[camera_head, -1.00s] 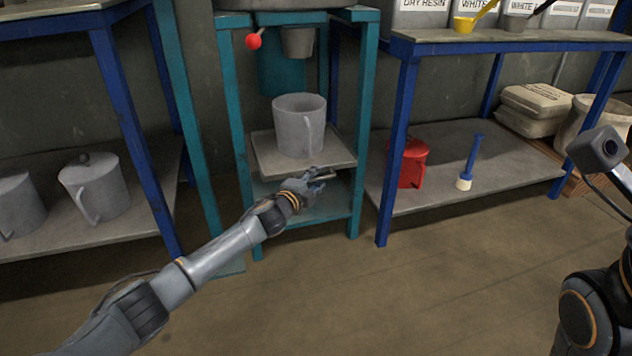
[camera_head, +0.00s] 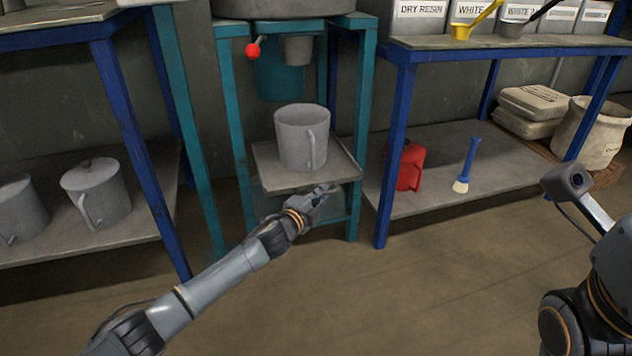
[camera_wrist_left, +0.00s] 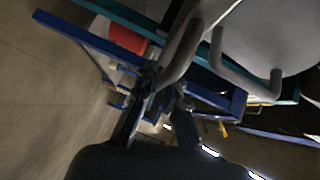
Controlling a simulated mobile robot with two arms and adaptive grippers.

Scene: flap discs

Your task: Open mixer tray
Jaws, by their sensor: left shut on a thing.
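The mixer tray (camera_head: 268,178) is a grey plate between the legs of the teal mixer stand (camera_head: 240,170). It juts forward of the stand's front legs. A grey mug-like pot (camera_head: 298,140) stands upright on it. My left gripper (camera_head: 326,191) is at the tray's front edge, right of its middle, shut on the tray's handle. The handle itself is mostly hidden by the fingers in the head view. In the left wrist view the fingers (camera_wrist_left: 158,108) are close together near a grey curved bar. My right arm shows at the right edge; its gripper is not in view.
A red-knobbed lever (camera_head: 252,49) hangs at the stand's upper left. The floor in front is clear.

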